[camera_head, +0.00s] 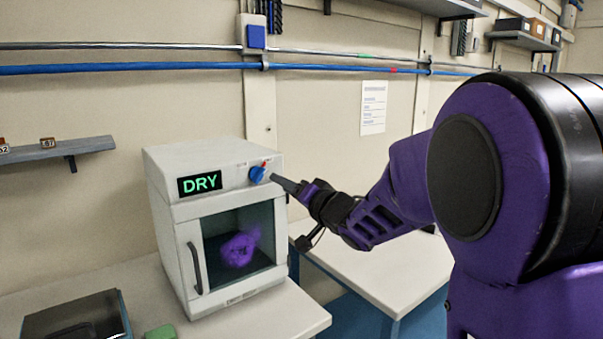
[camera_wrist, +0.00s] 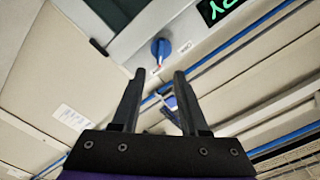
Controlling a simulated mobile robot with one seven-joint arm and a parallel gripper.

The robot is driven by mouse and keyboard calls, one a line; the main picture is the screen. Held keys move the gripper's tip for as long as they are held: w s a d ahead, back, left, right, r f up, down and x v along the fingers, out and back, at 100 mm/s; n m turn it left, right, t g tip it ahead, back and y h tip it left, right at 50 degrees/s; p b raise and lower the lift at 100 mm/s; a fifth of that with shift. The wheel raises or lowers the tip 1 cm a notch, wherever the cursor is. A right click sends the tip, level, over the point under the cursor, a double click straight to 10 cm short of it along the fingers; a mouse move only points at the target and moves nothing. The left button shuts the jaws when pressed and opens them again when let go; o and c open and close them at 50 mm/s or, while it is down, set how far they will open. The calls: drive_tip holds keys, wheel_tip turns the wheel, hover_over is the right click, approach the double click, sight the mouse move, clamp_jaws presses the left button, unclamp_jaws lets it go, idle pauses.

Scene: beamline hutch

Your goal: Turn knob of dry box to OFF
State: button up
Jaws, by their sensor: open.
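The white dry box (camera_head: 182,228) stands on the bench with its glass door closed, and its display (camera_head: 200,183) reads DRY in green. Its blue knob (camera_head: 257,175) with a red pointer is on the upper front panel, right of the display. The knob also shows in the wrist view (camera_wrist: 161,48), just beyond the fingertips. My gripper (camera_head: 277,178) is close to the knob's right side in the head view. In the wrist view my gripper (camera_wrist: 157,72) has its two dark fingers apart with nothing between them. I cannot tell whether they touch the knob.
A second table (camera_head: 385,268) is at right. A small shelf (camera_head: 55,150) is on the left wall, and blue and grey pipes run above the box.

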sight(263, 175)
drive_tip(key=x, duration=0.8)
drive_tip(key=shift+w+a, duration=0.2)
drive_tip(key=shift+a, duration=0.15)
clamp_jaws()
